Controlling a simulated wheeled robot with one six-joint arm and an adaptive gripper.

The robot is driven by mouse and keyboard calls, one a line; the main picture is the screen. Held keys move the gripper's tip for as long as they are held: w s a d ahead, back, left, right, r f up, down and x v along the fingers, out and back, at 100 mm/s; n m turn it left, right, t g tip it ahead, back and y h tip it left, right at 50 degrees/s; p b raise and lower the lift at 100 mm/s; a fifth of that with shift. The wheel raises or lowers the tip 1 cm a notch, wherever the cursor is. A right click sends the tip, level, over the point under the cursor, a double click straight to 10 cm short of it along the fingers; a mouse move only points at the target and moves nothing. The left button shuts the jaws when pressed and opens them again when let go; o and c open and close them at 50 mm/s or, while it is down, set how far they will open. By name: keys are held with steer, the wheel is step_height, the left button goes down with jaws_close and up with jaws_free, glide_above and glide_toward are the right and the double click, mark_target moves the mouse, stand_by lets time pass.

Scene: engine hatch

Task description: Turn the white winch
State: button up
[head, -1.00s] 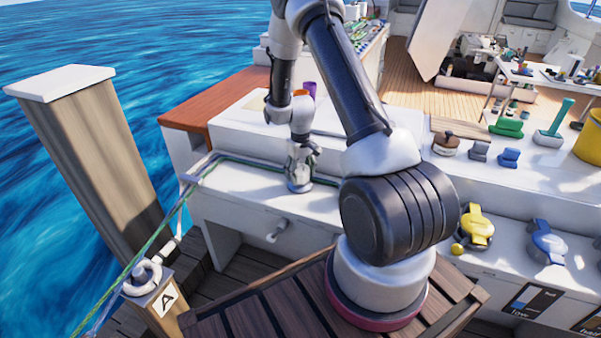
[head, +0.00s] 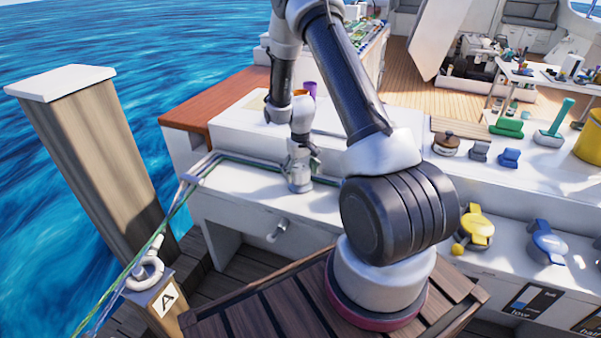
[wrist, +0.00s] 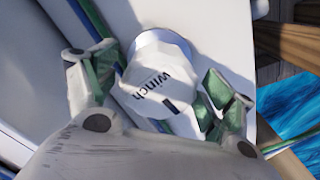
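The white winch (head: 299,182) is a short upright drum on the white ledge of the boat. In the wrist view the winch (wrist: 160,85) shows its top, with the word "winch" and a dark mark. My gripper (head: 300,160) points down over it in the head view. In the wrist view my gripper (wrist: 155,85) is open, with a green-padded finger on either side of the winch. A gap shows between the left finger and the winch. The right finger is close to its side; I cannot tell whether it touches.
Green and blue-grey ropes (head: 185,195) run from the dock cleat (head: 145,272) along the ledge, past the winch. A wooden post (head: 90,155) stands at left. A small white handle (head: 278,231) sticks out below the ledge. Yellow (head: 476,230) and blue (head: 546,242) levers are at right.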

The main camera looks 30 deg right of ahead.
mark_target(301, 169)
step_height(301, 169, up, 12)
stand_by(0.7)
stand_by(0.4)
steer(key=s+a+r+t, duration=0.2)
steer(key=s+a+r, duration=0.1)
steer(key=s+r, duration=1)
steer(key=s+a+r+t, duration=0.2)
steer(key=s+a+r, duration=0.2)
steer(key=s+r, duration=1)
steer(key=s, duration=0.3)
steer(key=shift+s+n, duration=0.25)
steer(key=shift+n, duration=0.15)
